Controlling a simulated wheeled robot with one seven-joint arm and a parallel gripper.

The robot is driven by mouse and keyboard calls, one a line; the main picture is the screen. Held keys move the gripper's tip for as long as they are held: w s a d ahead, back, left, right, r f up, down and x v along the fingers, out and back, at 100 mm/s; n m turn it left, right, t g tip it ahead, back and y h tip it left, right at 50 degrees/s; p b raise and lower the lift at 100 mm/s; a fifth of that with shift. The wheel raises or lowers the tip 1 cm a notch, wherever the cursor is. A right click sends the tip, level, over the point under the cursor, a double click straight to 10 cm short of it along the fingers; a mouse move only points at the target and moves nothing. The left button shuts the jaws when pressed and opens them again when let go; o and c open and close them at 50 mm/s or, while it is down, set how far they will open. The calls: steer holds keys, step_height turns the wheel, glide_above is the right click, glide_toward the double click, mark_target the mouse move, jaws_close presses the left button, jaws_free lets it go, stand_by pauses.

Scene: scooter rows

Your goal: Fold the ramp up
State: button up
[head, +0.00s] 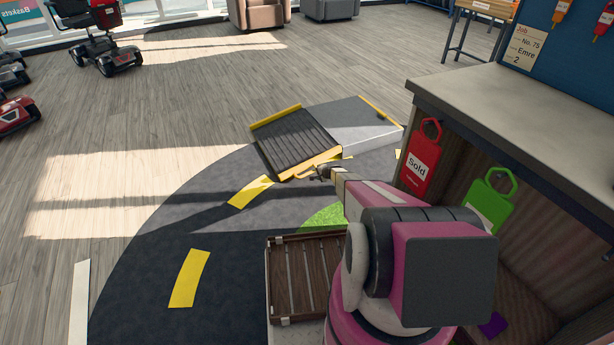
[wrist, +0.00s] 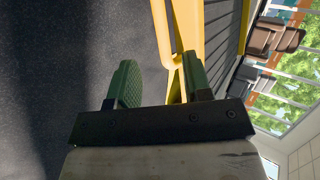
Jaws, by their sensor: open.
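The ramp (head: 297,143) is a dark ribbed panel with yellow edges. It lies low, folded out beside a grey platform (head: 372,137) with a yellow far edge. A yellow handle (head: 305,172) is on the ramp's near edge. My gripper (head: 323,173) is at the right end of that edge. In the wrist view, my green-padded fingers (wrist: 157,85) are open. The yellow handle (wrist: 165,40) reaches down between them, close to the right finger; whether it touches is unclear. The ramp's ribbed surface (wrist: 221,45) shows to the right.
A workbench (head: 500,110) with red (head: 420,160) and green (head: 490,200) tags stands close on the right. A slatted wooden crate (head: 305,275) is beside my arm. Scooters (head: 100,50) and armchairs (head: 258,14) are far back. The floor left of the ramp is clear.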

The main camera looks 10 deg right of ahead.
mark_target(308, 174)
steer(key=x, duration=1)
steer(key=shift+w+a, duration=0.15)
steer(key=shift+w, duration=0.05)
jaws_close()
